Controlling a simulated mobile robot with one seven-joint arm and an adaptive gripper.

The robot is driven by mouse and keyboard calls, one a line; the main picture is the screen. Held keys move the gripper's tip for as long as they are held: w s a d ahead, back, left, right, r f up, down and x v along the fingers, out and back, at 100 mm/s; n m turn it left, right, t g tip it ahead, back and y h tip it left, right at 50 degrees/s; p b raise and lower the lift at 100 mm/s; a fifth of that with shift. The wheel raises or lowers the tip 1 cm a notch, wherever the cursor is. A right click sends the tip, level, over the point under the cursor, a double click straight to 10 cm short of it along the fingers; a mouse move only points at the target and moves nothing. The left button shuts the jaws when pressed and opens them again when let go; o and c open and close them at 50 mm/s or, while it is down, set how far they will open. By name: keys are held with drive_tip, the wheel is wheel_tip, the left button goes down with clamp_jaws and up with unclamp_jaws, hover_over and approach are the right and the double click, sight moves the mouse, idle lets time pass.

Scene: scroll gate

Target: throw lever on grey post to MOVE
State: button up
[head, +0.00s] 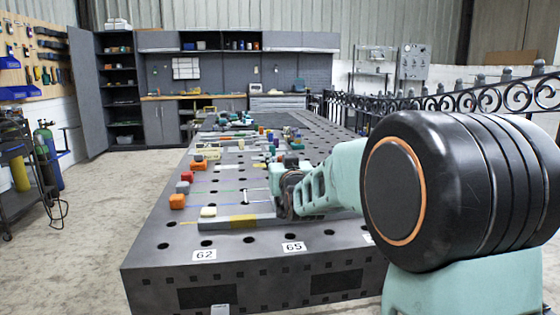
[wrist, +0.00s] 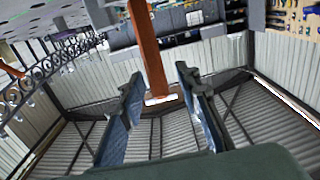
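My gripper (head: 288,188) is low over the near part of the dark table in the head view, partly hidden by my own arm links. In the wrist view its two fingers (wrist: 165,98) stand well apart with nothing held between them. A reddish-brown beam shows between the fingers in the wrist view; it looks like part of the building in the background. I cannot make out a grey post, its lever or a MOVE mark in either view. My arm hides the right part of the table.
The perforated table (head: 160,250) carries small orange, red and yellow blocks along its left side and a long grey bar (head: 215,222) near the front. Number tags 62 and 65 sit near its front edge. A black scroll fence (head: 450,103) runs along the right.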

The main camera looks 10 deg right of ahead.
clamp_jaws()
drive_tip(key=shift+w+r+p, duration=0.1)
drive_tip(key=shift+r+p, duration=0.05)
drive_tip(key=shift+p, duration=0.35)
drive_tip(key=shift+w+r+g+p, duration=0.1)
drive_tip(key=shift+w+g+p, duration=0.05)
drive_tip(key=shift+g+p, duration=0.2)
drive_tip(key=p, duration=0.2)
drive_tip(key=w+g+p, duration=0.1)
drive_tip(key=shift+w+r+p, duration=0.15)
drive_tip(key=shift+r+p, duration=0.15)
drive_tip(key=shift+p, duration=0.1)
drive_tip(key=w+f+g+p, duration=0.4)
drive_tip(key=w+g+p, duration=0.5)
drive_tip(key=p, duration=1.7)
drive_tip(key=shift+f+g+p, duration=0.3)
drive_tip(key=shift+g+p, duration=0.1)
drive_tip(key=shift+g, duration=0.35)
drive_tip(key=shift+f, duration=0.1)
